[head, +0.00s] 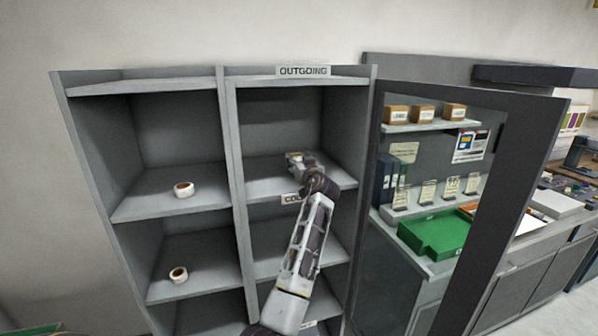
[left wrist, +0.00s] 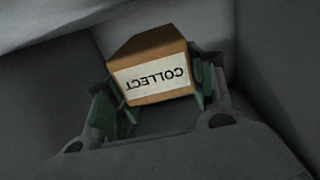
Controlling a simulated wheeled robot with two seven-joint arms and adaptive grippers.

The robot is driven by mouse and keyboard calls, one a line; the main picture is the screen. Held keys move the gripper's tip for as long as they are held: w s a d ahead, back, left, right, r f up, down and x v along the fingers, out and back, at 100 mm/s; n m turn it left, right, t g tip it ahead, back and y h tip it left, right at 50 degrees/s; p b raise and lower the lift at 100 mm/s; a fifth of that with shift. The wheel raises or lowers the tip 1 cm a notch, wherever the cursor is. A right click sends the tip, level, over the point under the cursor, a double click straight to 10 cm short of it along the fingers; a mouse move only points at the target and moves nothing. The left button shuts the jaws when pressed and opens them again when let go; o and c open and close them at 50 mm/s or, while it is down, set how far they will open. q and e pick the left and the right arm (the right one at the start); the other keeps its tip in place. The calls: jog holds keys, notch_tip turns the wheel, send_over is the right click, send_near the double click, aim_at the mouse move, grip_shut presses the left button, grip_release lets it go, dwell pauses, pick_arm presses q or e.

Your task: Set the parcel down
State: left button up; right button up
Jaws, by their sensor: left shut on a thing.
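The parcel (left wrist: 150,66) is a small brown box with a white label reading COLLECT, upside down in the left wrist view. My left gripper (left wrist: 155,98) is shut on it, with a green-padded finger on each side. In the head view my left gripper (head: 299,160) reaches into the upper right compartment of the grey shelf unit (head: 232,150), under the OUTGOING sign (head: 303,71). The parcel is mostly hidden there by the gripper. I cannot tell whether it touches the shelf board. My right gripper is not in view.
The compartment's shelf board (head: 262,188) carries a label, partly hidden by my arm. A dark-framed panel (head: 500,190) stands at the right. Brown boxes (head: 425,113) sit beyond it.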

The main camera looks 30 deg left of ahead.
pick_arm(q)
jog(key=shift+f+p, duration=0.4)
jog(key=shift+f, duration=1.45)
jog(key=shift+f, duration=0.1)
jog(key=o, duration=1.2)
jog(key=shift+c, duration=0.2)
